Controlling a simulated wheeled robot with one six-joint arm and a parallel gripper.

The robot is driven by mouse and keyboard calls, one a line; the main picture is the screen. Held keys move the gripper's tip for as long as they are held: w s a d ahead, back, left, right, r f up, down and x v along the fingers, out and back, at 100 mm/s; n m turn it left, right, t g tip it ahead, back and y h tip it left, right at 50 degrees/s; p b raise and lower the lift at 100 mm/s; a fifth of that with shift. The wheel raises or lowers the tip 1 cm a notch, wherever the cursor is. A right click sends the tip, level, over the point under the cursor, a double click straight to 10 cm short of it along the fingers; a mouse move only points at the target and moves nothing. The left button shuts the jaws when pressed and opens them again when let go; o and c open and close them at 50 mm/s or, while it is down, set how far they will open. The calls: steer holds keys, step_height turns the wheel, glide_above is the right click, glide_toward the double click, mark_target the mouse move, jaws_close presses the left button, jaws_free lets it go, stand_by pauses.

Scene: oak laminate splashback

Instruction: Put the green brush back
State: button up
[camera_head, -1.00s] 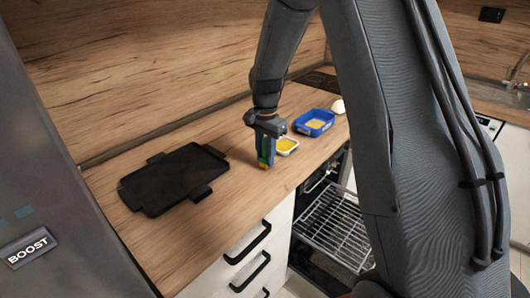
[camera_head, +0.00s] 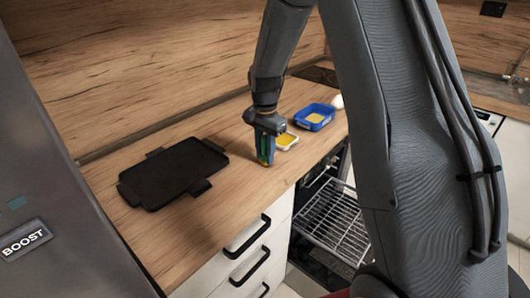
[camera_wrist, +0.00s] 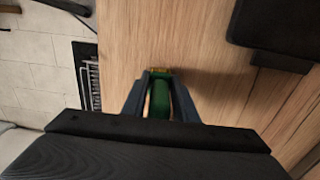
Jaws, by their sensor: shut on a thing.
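The green brush (camera_wrist: 160,98) is between the two fingers of my gripper (camera_wrist: 160,92) in the wrist view. Its yellowish end (camera_wrist: 161,71) shows past the fingertips, over the wooden counter. In the head view my gripper (camera_head: 265,158) points down at the counter, shut on the brush, and the fingers hide most of it. Whether the brush touches the counter I cannot tell. A small white dish with yellow inside (camera_head: 286,140) stands just behind and right of my gripper. A blue tray with a yellow inside (camera_head: 314,116) stands farther back to the right.
A black griddle plate (camera_head: 172,172) lies on the counter (camera_head: 225,205) left of my gripper. A white round item (camera_head: 337,102) is behind the blue tray. An open appliance with a wire rack (camera_head: 336,222) is below right. A steel fridge side (camera_head: 45,190) borders the left.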

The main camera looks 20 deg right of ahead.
steer(key=shift+f, duration=0.25)
steer(key=o, duration=1.1)
